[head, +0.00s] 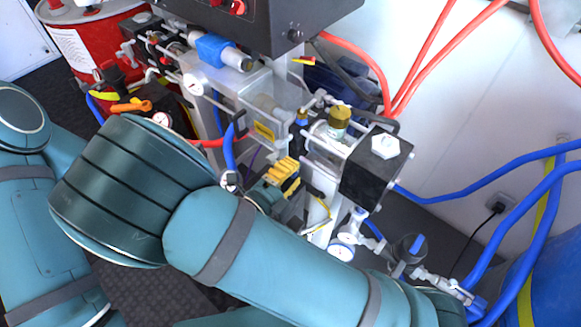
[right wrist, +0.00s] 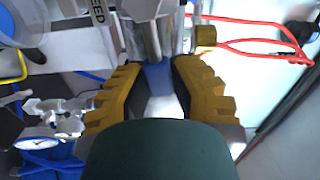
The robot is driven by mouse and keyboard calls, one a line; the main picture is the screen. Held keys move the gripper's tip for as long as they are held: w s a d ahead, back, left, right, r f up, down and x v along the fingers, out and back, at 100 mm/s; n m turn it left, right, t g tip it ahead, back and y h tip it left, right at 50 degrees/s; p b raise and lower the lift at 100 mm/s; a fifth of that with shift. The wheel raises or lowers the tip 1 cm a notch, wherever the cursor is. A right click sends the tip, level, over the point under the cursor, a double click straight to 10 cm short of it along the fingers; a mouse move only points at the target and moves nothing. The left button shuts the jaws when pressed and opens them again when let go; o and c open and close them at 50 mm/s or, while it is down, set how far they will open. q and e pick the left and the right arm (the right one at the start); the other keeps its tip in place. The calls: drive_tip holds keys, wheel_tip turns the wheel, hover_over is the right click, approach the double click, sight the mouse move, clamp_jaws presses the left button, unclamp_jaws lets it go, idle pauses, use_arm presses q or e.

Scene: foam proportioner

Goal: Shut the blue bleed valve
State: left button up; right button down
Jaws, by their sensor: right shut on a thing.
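The blue bleed valve's handle (right wrist: 158,76) shows in the right wrist view, below a silver stem and between the yellow ribbed fingers of my right gripper (right wrist: 160,88). The fingers are shut on it, one on each side. Part of a label ending in "EED" shows just up and left of it. In the head view my right gripper (head: 283,172) is at the middle of the machine, mostly behind my own arm. The handle cannot be made out clearly there. My left gripper is not in view.
A black block (head: 375,172) with a white hex fitting and a brass cap (head: 339,118) stand close right of the gripper. Gauges (head: 341,247) and fittings sit below. Red hoses (head: 408,75) and blue hoses (head: 440,193) cross the right side. A red drum (head: 98,45) stands back left.

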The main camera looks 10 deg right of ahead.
drive_tip(key=shift+f+m, duration=0.25)
drive_tip(key=shift+m, duration=0.25)
drive_tip(key=c, duration=0.8)
unclamp_jaws()
drive_tip(key=shift+w+f, duration=0.1)
drive_tip(key=v, duration=0.7)
drive_tip(key=shift+s+a, duration=0.15)
drive_tip(key=shift+s, duration=0.1)
